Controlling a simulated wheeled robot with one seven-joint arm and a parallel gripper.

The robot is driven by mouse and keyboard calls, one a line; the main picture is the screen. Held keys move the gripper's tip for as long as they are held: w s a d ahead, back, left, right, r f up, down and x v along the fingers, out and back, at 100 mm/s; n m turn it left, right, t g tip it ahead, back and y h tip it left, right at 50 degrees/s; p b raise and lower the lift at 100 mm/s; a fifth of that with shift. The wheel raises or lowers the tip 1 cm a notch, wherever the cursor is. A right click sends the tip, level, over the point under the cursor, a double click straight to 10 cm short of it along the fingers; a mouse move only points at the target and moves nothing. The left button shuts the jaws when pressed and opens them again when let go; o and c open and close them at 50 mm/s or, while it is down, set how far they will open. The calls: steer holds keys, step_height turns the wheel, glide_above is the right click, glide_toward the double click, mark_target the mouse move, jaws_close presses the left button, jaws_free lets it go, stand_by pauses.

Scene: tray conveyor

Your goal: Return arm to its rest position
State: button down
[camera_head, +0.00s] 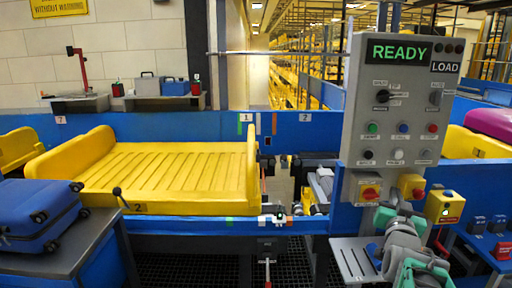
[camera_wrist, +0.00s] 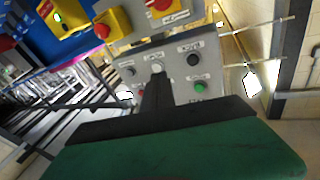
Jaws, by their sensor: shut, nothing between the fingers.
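My arm shows in the lower right of the head view as grey and teal links, folded in front of the base of the grey control panel (camera_head: 396,105). I cannot make out the fingers there. In the wrist view my gripper (camera_wrist: 157,88) is a dark narrow shape above a black and green body, with its fingers together and nothing between them. The control panel (camera_wrist: 180,72) fills the middle of that view beyond the fingers, tilted and with its buttons showing. I cannot tell the gap between fingertips and panel.
The panel display reads READY, with LOAD beside it. A yellow tray (camera_head: 160,172) sits empty on the blue conveyor (camera_head: 190,126). A blue suitcase (camera_head: 40,215) lies on a table at left.

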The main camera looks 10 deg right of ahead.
steer(key=w+a+f+n+g+y+p, duration=0.15)
steer(key=a+f+y, duration=0.25)
steer(key=a, duration=0.7)
steer(key=w+a+f+n+g+y+p, duration=0.1)
steer(key=a+f+n+g+y+p, duration=0.2)
steer(key=a, duration=0.7)
steer(key=s+a+f+n+g+y, duration=0.2)
steer(key=s+a+f+g, duration=0.1)
steer(key=s+a, duration=0.5)
steer(key=s+a+f+n+g+y+p, duration=0.1)
steer(key=s+a+f+g, duration=0.3)
steer(key=s+a, duration=0.4)
steer(key=shift+s+n+g+y+p, duration=0.3)
steer(key=shift+s+n+g+y, duration=0.3)
steer(key=shift+s, duration=0.45)
steer(key=shift+a, duration=0.1)
